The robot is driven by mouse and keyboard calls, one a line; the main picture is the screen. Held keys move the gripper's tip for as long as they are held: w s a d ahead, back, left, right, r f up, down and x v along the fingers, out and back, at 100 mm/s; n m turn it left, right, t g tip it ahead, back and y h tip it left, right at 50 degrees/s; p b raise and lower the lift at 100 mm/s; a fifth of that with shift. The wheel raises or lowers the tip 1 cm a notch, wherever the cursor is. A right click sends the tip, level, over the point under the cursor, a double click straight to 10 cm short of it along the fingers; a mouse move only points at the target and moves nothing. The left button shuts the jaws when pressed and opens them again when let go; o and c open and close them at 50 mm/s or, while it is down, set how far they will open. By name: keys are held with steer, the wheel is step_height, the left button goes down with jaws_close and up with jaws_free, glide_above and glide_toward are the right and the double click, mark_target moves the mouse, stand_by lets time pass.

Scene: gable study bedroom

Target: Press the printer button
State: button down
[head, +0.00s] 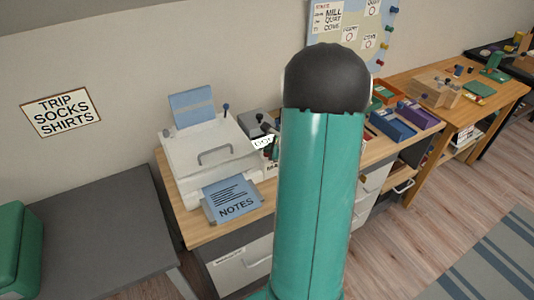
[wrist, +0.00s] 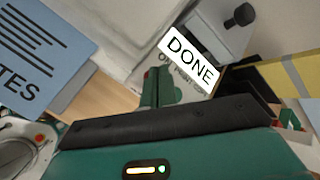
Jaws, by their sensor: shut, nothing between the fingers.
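The white printer (head: 205,150) stands on the wooden desk, with a blue sheet in its top and a blue NOTES sheet (head: 233,198) at its front. In the wrist view its pale body (wrist: 115,30) fills the upper left. My gripper (wrist: 157,80) is shut and empty, its green fingers beside the printer, just left of a white DONE sign (wrist: 190,60). I cannot tell whether the fingertips touch anything. In the head view my arm hides most of the gripper. I cannot make out the printer button for certain; the fingers may cover it.
A grey box with a black knob (wrist: 240,15) stands right of the printer. Coloured trays (head: 390,125) lie farther right on the desk. A dark grey table (head: 90,235) is at the left, with a green case (head: 18,245). Open wooden floor lies at the right.

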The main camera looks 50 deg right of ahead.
steer(key=shift+f, duration=0.25)
steer(key=shift+r, duration=0.15)
stand_by(0.3)
steer(key=shift+r, duration=0.7)
steer(key=shift+r, duration=2.5)
